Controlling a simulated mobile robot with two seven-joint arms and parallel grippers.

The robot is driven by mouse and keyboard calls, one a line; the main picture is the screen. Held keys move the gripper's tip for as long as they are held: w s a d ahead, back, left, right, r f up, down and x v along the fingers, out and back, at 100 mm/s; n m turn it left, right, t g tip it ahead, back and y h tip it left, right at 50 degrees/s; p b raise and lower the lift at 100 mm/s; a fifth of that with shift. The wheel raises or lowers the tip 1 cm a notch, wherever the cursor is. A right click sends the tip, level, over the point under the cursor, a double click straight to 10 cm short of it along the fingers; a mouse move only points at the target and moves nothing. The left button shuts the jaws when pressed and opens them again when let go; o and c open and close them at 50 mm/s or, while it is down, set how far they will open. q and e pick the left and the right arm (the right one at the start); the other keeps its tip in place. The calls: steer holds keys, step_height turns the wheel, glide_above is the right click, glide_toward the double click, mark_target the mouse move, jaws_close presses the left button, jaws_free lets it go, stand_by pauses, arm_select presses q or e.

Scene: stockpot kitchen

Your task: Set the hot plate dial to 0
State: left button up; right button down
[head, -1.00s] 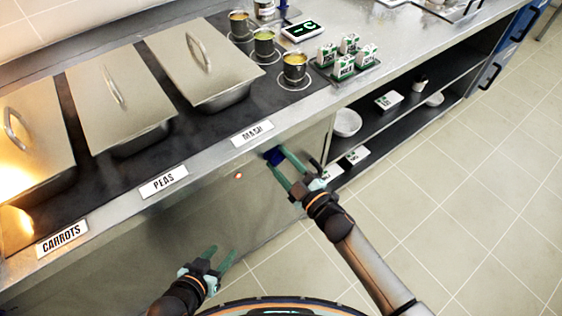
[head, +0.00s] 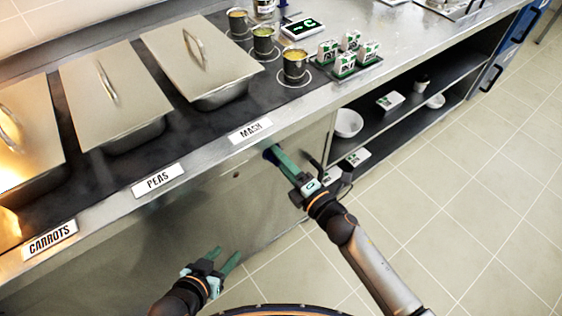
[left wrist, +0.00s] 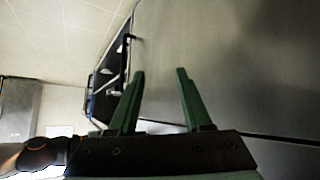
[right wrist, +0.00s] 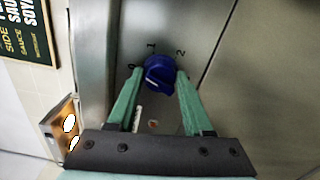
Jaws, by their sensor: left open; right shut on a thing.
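The blue hot plate dial (right wrist: 160,72) sits on the steel front panel, with 0, 1 and 2 printed around its upper side. A pale line shows on its lower part; I cannot tell which number it marks. My right gripper (head: 270,153) is shut on the dial, with one finger on each side in the right wrist view. In the head view the gripper mostly hides the dial, below the MASH label (head: 250,131). A small indicator (head: 236,174) on the panel looks dark. My left gripper (head: 226,254) is open and empty, low in front of the panel.
Lidded steel pans (head: 201,60) stand on the dark hot plate (head: 90,167). Several cups (head: 295,66) and green-white cartons (head: 345,62) stand to the right. Open shelves (head: 400,115) hold bowls and boxes. The tiled floor at right is clear.

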steer(key=shift+n+b, duration=0.35)
steer(key=shift+n, duration=1.85)
steer(key=shift+b, duration=0.3)
steer(key=shift+c, duration=1.6)
jaws_free()
